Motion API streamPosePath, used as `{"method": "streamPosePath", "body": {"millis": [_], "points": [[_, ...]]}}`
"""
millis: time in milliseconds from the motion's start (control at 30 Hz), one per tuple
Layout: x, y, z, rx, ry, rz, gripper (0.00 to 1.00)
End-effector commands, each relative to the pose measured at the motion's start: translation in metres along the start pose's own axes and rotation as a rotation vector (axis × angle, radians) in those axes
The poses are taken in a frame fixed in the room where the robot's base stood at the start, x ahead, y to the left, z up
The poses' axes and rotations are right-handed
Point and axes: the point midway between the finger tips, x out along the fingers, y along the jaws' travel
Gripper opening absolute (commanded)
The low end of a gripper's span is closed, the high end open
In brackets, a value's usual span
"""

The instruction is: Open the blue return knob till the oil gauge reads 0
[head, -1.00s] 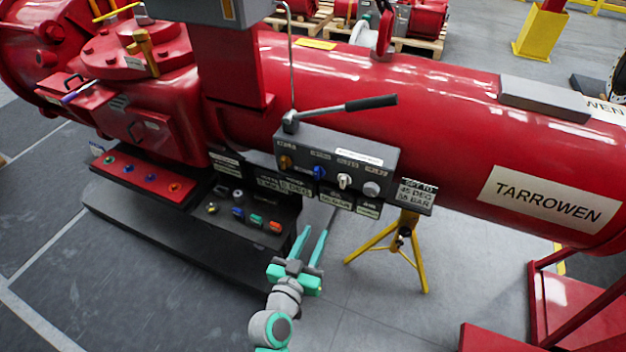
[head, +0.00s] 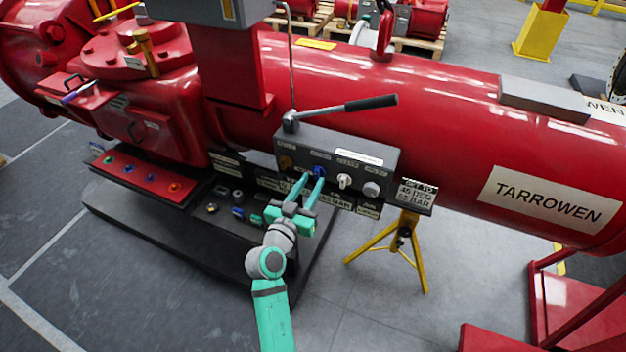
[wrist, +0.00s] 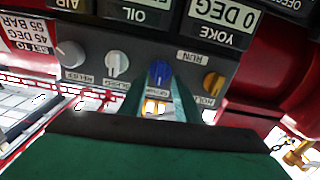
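The blue knob (head: 319,171) sits on the front of the grey control box, second from the left in the head view. In the wrist view the blue knob (wrist: 158,71) shows between and just beyond my two teal fingertips. My gripper (head: 311,178) is open, one finger on each side of the knob's line; I cannot tell whether either finger touches it. It also shows in the wrist view (wrist: 158,86). A panel marked OIL (wrist: 138,14) is at the wrist view's top edge; no oil reading is legible.
An orange knob (wrist: 213,84), a white knob (wrist: 117,64) and a grey knob (wrist: 71,54) flank the blue one. A black-handled lever (head: 345,107) rises above the box. A yellow stand (head: 402,240) is to the right. The lower console (head: 222,205) lies left of my arm.

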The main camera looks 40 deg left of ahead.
Motion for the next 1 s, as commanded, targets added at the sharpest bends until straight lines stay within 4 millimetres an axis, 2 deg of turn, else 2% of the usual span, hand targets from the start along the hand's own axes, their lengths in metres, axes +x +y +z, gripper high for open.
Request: {"method": "streamPosePath", "body": {"millis": [200,533,667,1000], "points": [[0.018,0.000,-0.001,0.001,0.001,0.000,0.30],[0.021,0.000,0.000,0.001,0.000,-0.001,0.30],[0.021,0.000,0.000,0.001,0.000,0.000,0.00],[0.021,0.001,0.000,-0.021,0.000,0.000,0.00]]}}
